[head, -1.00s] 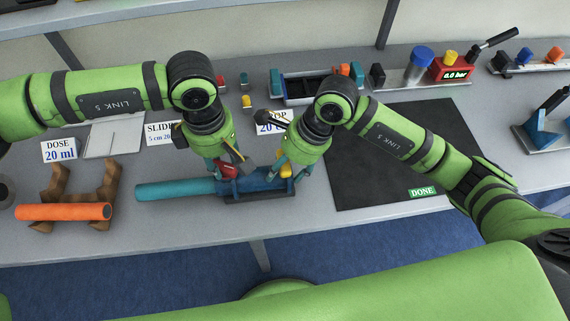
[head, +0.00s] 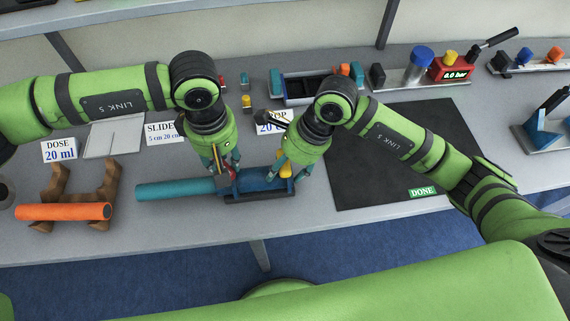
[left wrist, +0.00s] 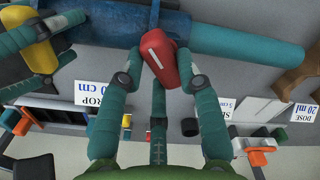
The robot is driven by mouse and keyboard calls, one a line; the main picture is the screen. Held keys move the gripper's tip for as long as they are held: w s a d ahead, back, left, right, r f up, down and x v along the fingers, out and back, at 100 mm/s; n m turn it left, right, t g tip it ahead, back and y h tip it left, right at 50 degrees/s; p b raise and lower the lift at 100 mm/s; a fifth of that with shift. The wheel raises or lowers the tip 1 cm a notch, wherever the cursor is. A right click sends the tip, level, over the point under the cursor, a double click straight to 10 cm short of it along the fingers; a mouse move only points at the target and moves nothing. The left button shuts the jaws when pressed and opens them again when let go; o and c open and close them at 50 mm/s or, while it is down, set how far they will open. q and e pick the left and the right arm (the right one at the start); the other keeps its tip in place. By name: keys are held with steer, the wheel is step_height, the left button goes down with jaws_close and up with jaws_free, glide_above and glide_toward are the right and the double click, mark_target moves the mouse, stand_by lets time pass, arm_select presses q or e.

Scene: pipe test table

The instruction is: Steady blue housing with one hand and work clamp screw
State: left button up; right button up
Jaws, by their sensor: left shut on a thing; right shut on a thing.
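The blue housing (head: 258,184) lies on the table with a teal pipe (head: 172,190) running out of its left side. The red clamp screw handle (left wrist: 162,58), with a white mark, stands at the housing's pipe end. My left gripper (head: 224,176) is shut on this handle; in the left wrist view its fingers (left wrist: 158,75) flank the handle. My right gripper (head: 287,176) is shut on a yellow block (left wrist: 38,55) at the housing's other end. The fingers hide parts of the handle and block in the head view.
An orange pipe (head: 62,212) rests on a brown stand (head: 105,185) at the left.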

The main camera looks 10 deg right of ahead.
steer(key=shift+s+f, duration=0.2)
steer(key=shift+f, duration=0.05)
arm_select(q)
steer(key=shift+m, duration=1.7)
steer(key=m, duration=0.2)
steer(key=shift+s+d+m, duration=0.1)
steer(key=shift+m, duration=0.6)
steer(key=m, duration=0.3)
steer(key=shift+s, duration=0.1)
steer(key=shift+m, duration=0.3)
